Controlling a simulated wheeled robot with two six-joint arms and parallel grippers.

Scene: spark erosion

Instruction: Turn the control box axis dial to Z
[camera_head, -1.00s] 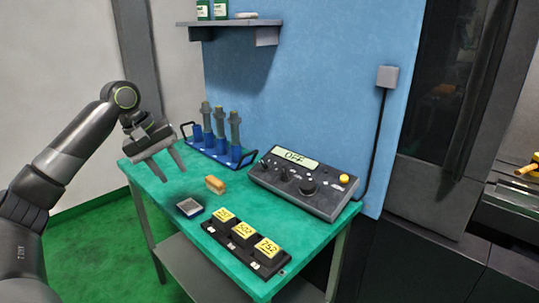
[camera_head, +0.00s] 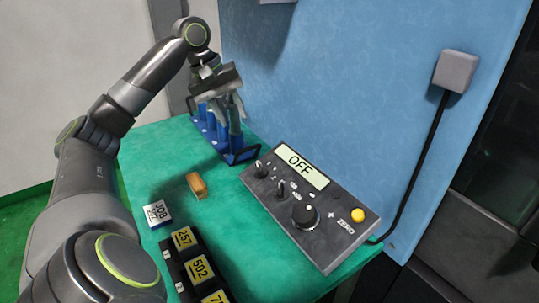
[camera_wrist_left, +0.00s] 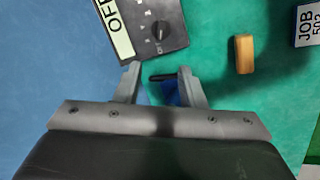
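The dark grey control box (camera_head: 275,203) sits on the green table at the right, its display (camera_head: 300,168) reading OFF. It carries two small knobs (camera_head: 282,188) and a larger black dial (camera_head: 305,215); their labels are too small to read, so I cannot tell which is the axis dial. My left gripper (camera_head: 226,118) is open with nothing gripped, over the blue rack, left of and behind the box. My right gripper is out of view.
The blue rack (camera_head: 240,157) with upright holders stands behind. A tan block (camera_head: 197,185), a JOB card (camera_head: 157,213) and a black tray of yellow numbered blocks (camera_head: 170,262) lie in front. A cable runs from a wall socket (camera_head: 455,70) beside the box.

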